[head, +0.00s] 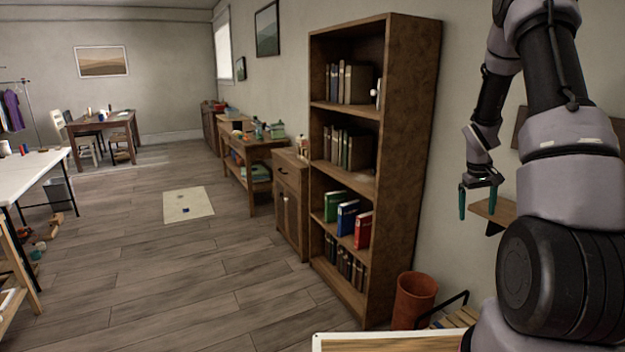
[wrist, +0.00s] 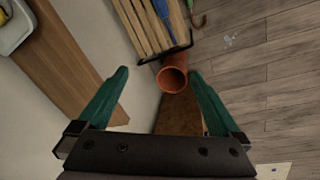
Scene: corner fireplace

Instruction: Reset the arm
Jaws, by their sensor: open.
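My gripper (head: 478,203) hangs down on the right of the head view, in front of the wall and beside a small wooden shelf. Its two green fingers are apart, with nothing between them. In the wrist view my gripper (wrist: 158,98) also shows spread and empty. My arm comes down from the top right of the head view and bends at the elbow, with the gripper pointing at the floor.
A tall bookcase (head: 405,130) with books stands left of my gripper. An orange pot (head: 413,298) is on the floor beside it; it also shows in the wrist view (wrist: 173,80). The wall shelf (head: 497,211) is close to my fingers. The floor at centre left is mostly clear.

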